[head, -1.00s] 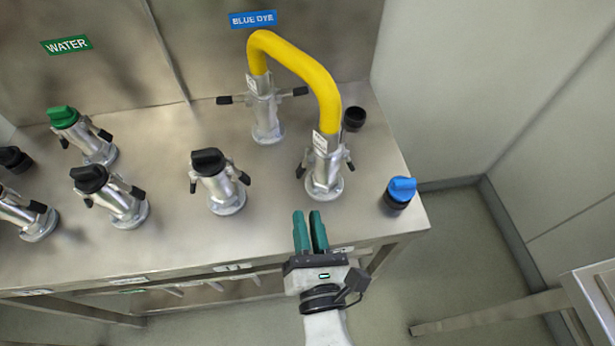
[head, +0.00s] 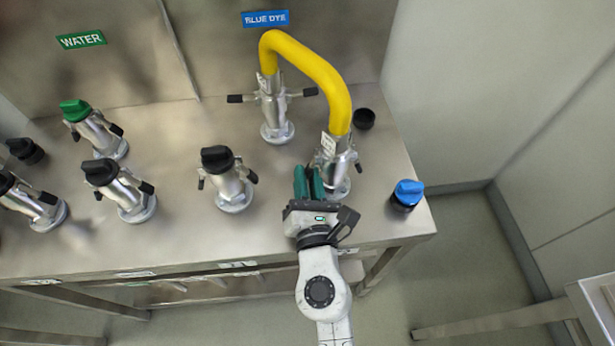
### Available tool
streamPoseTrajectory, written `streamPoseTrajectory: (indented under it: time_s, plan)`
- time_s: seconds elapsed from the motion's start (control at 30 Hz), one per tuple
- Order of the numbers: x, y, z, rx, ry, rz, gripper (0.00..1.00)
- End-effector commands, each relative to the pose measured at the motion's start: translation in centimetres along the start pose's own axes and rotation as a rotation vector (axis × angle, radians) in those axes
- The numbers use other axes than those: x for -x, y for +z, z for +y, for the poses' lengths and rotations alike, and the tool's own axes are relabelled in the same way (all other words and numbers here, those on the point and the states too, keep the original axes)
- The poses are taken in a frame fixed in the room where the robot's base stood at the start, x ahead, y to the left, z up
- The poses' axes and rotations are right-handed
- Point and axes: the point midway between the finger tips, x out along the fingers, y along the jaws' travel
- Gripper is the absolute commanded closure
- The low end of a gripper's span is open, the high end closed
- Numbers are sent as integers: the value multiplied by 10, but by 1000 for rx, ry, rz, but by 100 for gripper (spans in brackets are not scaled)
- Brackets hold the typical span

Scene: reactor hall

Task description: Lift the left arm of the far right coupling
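The far right coupling (head: 337,170) is a silver fitting on the steel bench, with the yellow hose (head: 318,72) joined to its top. Its right arm (head: 357,165) hangs down with a dark tip. Its left arm is hidden behind my gripper's fingers. My gripper (head: 308,173) has two green fingers pointing away from me, with a narrow gap between them. They are just left of the coupling body, where the left arm is. I cannot tell whether the arm lies between them or whether they touch it.
The hose's other end sits on a rear coupling (head: 275,110) with its arms spread sideways. A black-capped coupling (head: 226,175) stands left of my gripper. A blue cap (head: 407,194) and a dark round cap (head: 363,119) lie to the right. More capped couplings stand at the left.

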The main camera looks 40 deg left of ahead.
Motion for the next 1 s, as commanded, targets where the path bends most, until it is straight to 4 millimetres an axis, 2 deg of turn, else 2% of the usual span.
streamPoseTrajectory:
  time_s: [0.03,0.2,0.67,1.0]
  plan:
    - [0,0,0,0,0,0,86]
    - [0,0,0,0,0,0,100]
    - [0,1,1,-18,-1,-1,100]
    - [0,2,10,-161,1,-1,100]
